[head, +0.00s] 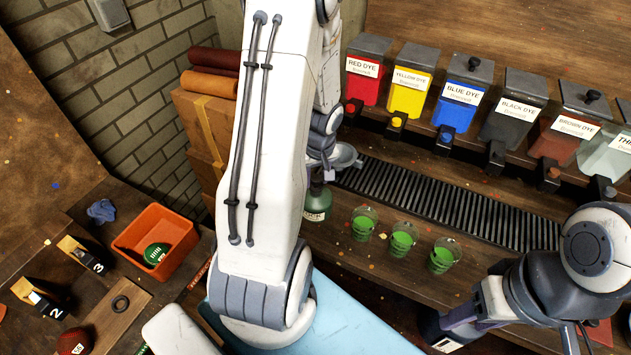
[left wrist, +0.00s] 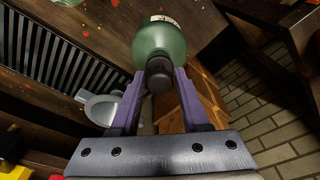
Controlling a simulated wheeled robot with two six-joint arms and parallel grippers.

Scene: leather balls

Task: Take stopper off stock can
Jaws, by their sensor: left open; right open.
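The stock can (head: 318,204) is a green can with a pale label, standing at the left end of the bench and partly hidden behind my left arm. It also shows in the left wrist view as a rounded green body (left wrist: 160,45). Its black stopper (left wrist: 158,78) lies between the two purple fingers of my left gripper (left wrist: 160,84), which is open around it. I cannot tell whether the fingers touch it. In the head view the left gripper is mostly hidden by my arm. My right gripper (head: 455,335) is open at the lower right, away from the can.
A grey funnel-like cup (head: 346,156) is beside the can, near a black slatted rack (head: 450,200). Several glasses of green liquid (head: 403,238) stand to its right. Labelled dye bins (head: 463,95) line the back.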

